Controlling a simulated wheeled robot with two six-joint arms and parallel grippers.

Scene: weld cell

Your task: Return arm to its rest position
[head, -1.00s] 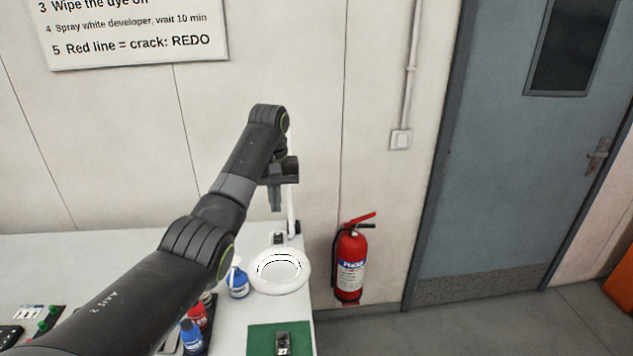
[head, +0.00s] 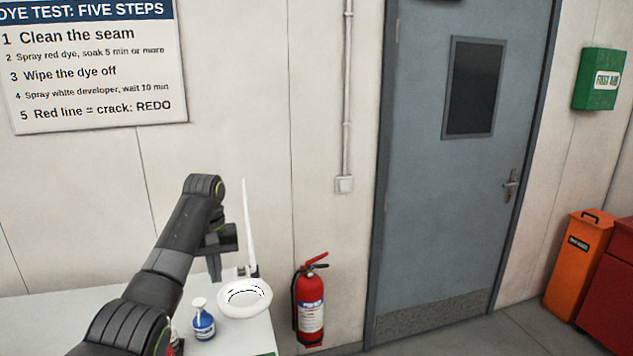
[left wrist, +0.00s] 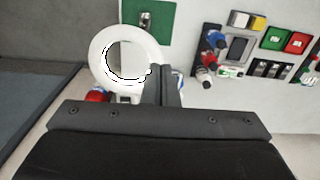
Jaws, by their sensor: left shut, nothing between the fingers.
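My left arm reaches in from the lower left in the head view. Its gripper (head: 214,266) hangs pointing down above the back right part of the white table (head: 40,312), beside the white ring-shaped lamp (head: 262,297). In the left wrist view the fingers (left wrist: 163,85) are together with nothing between them, and the lamp ring (left wrist: 100,52) lies close to their left. My right gripper is in neither view.
A blue spray bottle (head: 203,325) stands on the table near the lamp. The left wrist view shows a green mat (left wrist: 165,25), bottles (left wrist: 215,42) and coloured trays (left wrist: 297,42). A fire extinguisher (head: 309,302) and a door (head: 425,200) are at right.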

